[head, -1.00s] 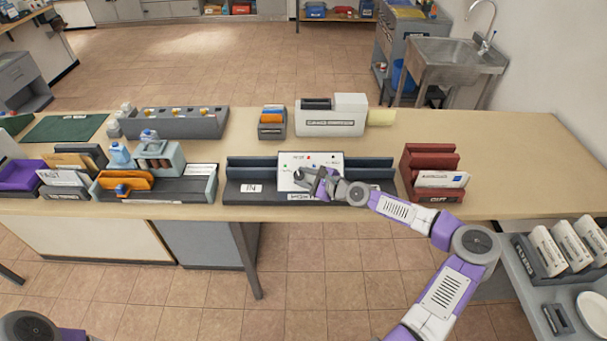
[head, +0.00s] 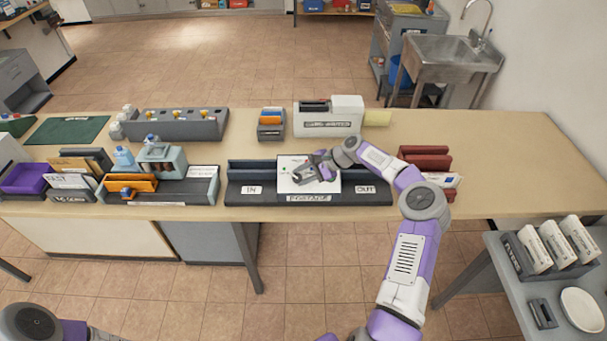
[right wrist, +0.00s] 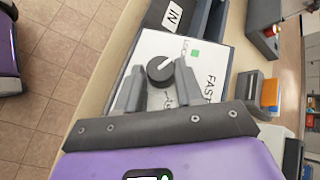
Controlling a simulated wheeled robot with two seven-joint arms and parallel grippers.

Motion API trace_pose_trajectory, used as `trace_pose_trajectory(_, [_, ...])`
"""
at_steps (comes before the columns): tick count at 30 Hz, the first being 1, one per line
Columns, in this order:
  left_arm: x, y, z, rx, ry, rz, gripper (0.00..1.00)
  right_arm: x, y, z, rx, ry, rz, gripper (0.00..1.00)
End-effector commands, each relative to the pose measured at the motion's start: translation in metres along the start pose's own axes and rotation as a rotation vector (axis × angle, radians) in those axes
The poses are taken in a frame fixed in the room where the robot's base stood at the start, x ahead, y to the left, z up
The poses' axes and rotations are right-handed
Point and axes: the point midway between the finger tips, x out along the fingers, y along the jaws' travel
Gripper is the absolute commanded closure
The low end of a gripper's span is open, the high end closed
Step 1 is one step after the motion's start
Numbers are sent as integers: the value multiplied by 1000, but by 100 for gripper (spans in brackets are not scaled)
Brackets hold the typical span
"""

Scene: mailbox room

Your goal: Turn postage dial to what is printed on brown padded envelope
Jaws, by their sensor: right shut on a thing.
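The postage dial is a dark round knob (right wrist: 160,72) with a white pointer line, on a white panel (right wrist: 150,50). The panel also shows in the head view (head: 284,186), on the IN/OUT station. In the wrist view the pointer is angled up and right, roughly toward a green square beside small lettering. "FAST" is printed farther right. My right gripper (head: 318,168) is over the panel; its fingers (right wrist: 159,80) are shut on the knob's sides. A brown envelope (head: 75,164) stands in the left rack; its print is unreadable here. My left gripper is out of view.
A red letter rack (head: 428,160) stands right of the station. A grey tray with an orange item (head: 143,182) is left of it. A white machine (head: 345,112) stands behind. The table's right end is clear.

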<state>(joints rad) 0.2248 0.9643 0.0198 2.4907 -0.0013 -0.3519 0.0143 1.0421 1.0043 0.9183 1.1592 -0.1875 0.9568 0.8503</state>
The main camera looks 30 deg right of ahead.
Motion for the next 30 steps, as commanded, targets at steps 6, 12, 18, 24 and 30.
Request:
trace_pose_trajectory(6, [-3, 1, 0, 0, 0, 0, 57, 0, -3, 1, -30, -2, 36, 94])
trace_pose_trajectory(12, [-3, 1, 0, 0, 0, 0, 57, 1, -2, 0, -36, -3, 46, 94])
trace_pose_trajectory(18, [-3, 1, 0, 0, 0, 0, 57, 1, -2, 0, -36, -3, 46, 94])
trace_pose_trajectory(24, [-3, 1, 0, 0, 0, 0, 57, 1, -2, 0, -35, -4, 47, 42])
trace_pose_trajectory(30, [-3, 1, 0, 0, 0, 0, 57, 1, -1, 0, -33, -4, 47, 38])
